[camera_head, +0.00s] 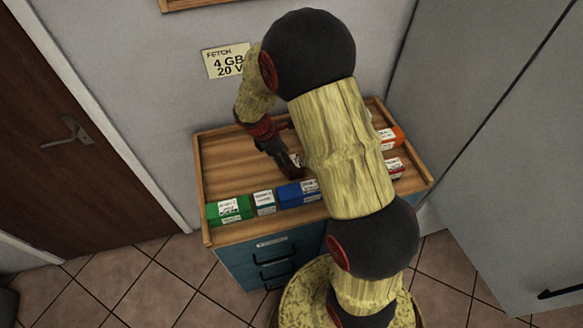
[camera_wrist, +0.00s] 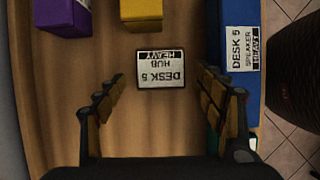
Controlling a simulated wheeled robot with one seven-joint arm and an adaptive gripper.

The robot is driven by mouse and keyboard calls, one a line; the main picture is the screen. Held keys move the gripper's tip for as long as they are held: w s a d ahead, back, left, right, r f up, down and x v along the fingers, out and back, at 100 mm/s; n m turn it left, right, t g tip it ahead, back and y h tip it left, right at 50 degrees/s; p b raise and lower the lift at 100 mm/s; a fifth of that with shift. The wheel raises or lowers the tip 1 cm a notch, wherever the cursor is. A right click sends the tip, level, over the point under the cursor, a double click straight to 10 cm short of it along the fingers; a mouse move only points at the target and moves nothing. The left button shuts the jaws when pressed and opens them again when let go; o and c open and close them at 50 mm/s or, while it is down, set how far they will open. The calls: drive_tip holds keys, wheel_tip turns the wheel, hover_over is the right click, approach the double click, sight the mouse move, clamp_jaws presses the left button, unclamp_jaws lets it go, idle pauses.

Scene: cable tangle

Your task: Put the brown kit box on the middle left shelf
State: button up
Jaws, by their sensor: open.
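In the wrist view a small box (camera_wrist: 161,69) labelled "DESK 5 HUB HEAVY" lies on the wooden top, just beyond and between my fingertips. Its label fills most of its top, and only a thin dark brown rim shows. I cannot tell if it is the brown kit box. My gripper (camera_wrist: 161,88) is open and empty above the wood, one finger to each side. In the head view my gripper (camera_head: 291,168) reaches down over the cabinet top, partly hidden by my arm. I see no shelf in either view.
The wood-topped teal cabinet (camera_head: 232,160) has raised edges. A green box (camera_head: 229,209), small teal box (camera_head: 264,202), blue box (camera_head: 291,194) and orange box (camera_head: 388,138) stand on it. The wrist view shows purple (camera_wrist: 62,16) and yellow boxes (camera_wrist: 141,14), and blue "SPEAKER" (camera_wrist: 242,82).

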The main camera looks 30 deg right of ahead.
drive_tip(key=b+x, duration=0.1)
drive_tip(key=x, duration=0.4)
drive_tip(key=shift+s+r, duration=0.1)
drive_tip(key=shift+c, duration=0.5)
drive_tip(key=c, duration=1.5)
drive_tip(key=shift+d+r, duration=0.1)
drive_tip(key=shift+r, duration=0.1)
